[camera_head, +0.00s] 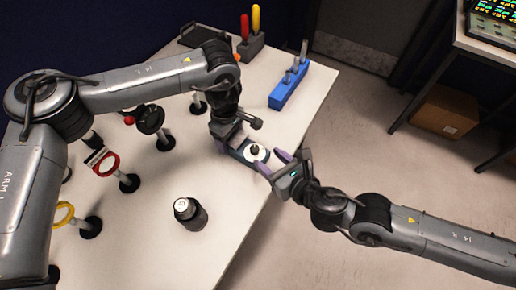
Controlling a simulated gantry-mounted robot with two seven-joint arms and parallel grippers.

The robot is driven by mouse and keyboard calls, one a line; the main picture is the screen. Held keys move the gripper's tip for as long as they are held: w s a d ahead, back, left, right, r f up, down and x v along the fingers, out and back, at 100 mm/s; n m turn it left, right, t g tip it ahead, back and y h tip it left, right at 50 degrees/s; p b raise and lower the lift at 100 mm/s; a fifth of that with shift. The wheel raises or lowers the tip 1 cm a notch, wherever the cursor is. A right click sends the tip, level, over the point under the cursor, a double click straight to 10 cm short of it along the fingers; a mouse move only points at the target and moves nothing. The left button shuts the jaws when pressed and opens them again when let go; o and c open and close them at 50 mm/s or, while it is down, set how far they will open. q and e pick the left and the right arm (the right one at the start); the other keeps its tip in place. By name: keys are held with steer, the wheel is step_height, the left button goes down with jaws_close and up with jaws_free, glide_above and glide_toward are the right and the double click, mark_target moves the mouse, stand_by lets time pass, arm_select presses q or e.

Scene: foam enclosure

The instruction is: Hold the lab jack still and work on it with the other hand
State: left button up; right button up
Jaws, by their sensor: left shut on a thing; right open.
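The lab jack (237,154) is near the right edge of the white table, with a white round piece and a dark knob (255,150) showing on its right part. My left gripper (234,143) comes down over it from the back left and is shut on the lab jack. My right gripper (271,165) reaches in from the right with its purple fingers open. Its fingertips are close to the lab jack's right end, and I cannot tell whether they touch it. My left gripper hides part of the jack.
A blue block with metal pegs (288,88) stands behind, and a holder with red and yellow-handled tools (250,45) is at the back. A dark bottle (190,213) stands in front. Several ringed stands, one red (104,163), fill the left.

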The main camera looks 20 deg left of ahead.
mark_target(252, 150)
steer(key=x, duration=0.6)
steer(key=shift+w+a+f, duration=0.1)
steer(key=shift+a+f, duration=0.05)
jaws_close()
steer(key=shift+m+t+h, duration=0.3)
steer(key=shift+m, duration=0.1)
steer(key=m+t+h, duration=0.2)
steer(key=m+h, duration=0.1)
steer(key=a+m+t+h, duration=0.1)
steer(key=m+h, duration=0.1)
steer(key=shift+s+t, duration=0.3)
steer(key=m+h, duration=0.2)
steer(key=h, duration=0.1)
steer(key=m+t+h, duration=0.1)
steer(key=m+h, duration=0.2)
steer(key=shift+a+m, duration=0.25)
steer(key=shift+m, duration=0.05)
steer(key=shift+s+a, duration=0.1)
steer(key=shift+a, duration=0.05)
stand_by(0.6)
